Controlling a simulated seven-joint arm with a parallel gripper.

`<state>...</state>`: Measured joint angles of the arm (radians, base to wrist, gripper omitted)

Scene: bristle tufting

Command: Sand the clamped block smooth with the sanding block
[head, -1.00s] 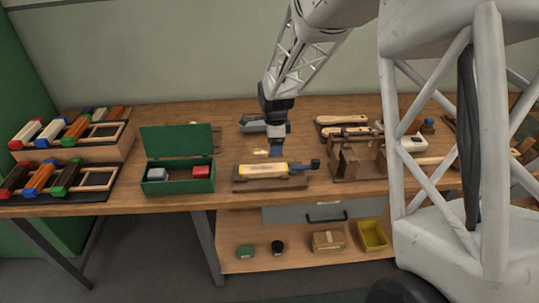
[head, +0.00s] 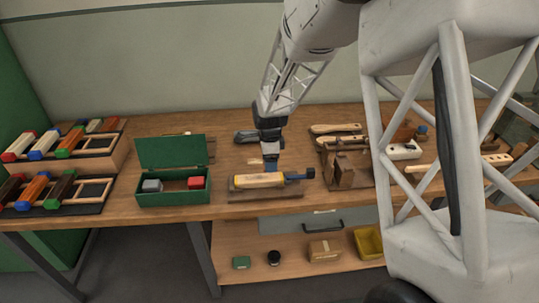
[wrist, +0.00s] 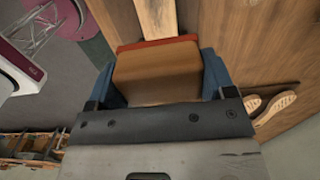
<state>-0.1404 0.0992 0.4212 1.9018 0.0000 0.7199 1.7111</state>
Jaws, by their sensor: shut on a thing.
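The clamped block (head: 258,180) is a long pale yellow-orange piece lying in a dark holder (head: 240,194) with a blue clamp (head: 298,176) at its right end. My gripper (head: 270,163) is over the block's right half, pointing down. In the wrist view its blue fingers (wrist: 158,80) are shut on the sanding block (wrist: 157,75), a brown block with a red-orange layer along its far edge. Pale wood of the clamped block (wrist: 157,18) extends beyond it. I cannot tell whether the two touch; the sanding block hides the surface beneath.
An open green box (head: 172,200) holding a grey and a red block stands to the left. Racks of coloured brushes (head: 60,145) are farther left. A wooden rack (head: 345,170) and tools stand to the right. A dark tool (head: 247,137) lies behind my gripper.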

